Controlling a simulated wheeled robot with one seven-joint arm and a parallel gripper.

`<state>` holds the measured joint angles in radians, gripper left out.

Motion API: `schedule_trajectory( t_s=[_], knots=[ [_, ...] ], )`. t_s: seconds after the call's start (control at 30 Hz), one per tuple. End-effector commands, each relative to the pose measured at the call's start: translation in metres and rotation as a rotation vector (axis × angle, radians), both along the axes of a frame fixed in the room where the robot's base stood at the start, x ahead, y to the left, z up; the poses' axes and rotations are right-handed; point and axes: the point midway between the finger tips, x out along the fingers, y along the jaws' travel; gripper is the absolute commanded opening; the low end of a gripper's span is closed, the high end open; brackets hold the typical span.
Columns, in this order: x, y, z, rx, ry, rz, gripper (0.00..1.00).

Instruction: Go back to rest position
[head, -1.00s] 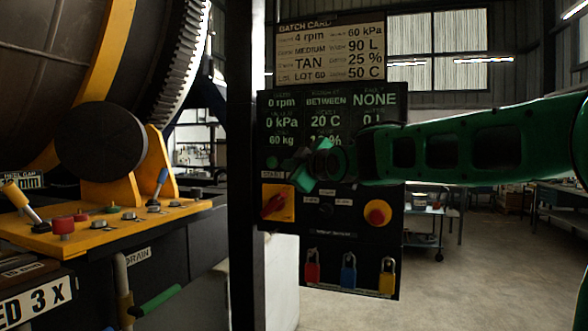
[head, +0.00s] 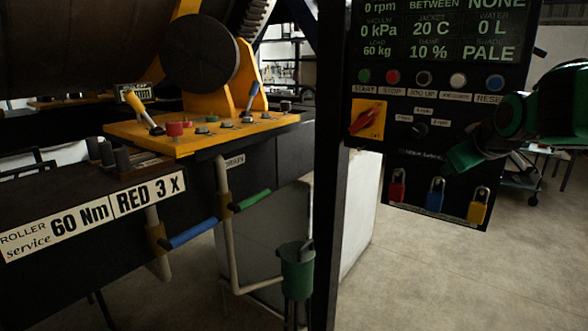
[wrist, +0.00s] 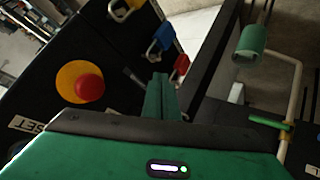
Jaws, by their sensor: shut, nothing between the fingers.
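My green gripper (head: 463,158) hangs in front of the lower right part of the black control panel (head: 360,170) in the head view. Its fingers are shut together with nothing between them. In the wrist view, the closed fingers (wrist: 160,97) point up the picture, toward the padlocks. My arm comes in from the right edge of the head view. It covers the panel's red mushroom button (wrist: 89,89), which shows in the wrist view on a yellow disc. I cannot tell whether the gripper touches the panel.
Red (head: 398,190), blue (head: 434,199) and yellow (head: 478,210) padlocks hang below. A red-handled switch (head: 366,120) is on the panel. A dark post (head: 328,200) stands left of it. An orange lever console (head: 190,135) and pipes with coloured handles are further left. Floor shows at lower right.

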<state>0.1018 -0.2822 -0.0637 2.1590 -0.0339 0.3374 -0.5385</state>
Motion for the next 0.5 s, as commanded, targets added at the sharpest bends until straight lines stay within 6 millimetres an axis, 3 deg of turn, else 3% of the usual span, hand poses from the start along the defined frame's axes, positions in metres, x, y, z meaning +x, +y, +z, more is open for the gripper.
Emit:
schedule_trajectory(
  t_s=[0.1, 0.23, 0.5],
  knots=[
    [-0.057, -0.027, -0.049, 0.098, 0.154, -0.145, 0.00],
    [-0.125, -0.046, -0.097, 0.208, 0.315, -0.314, 0.00],
    [-0.272, -0.052, -0.174, 0.425, 0.633, -0.677, 0.00]
  ],
)
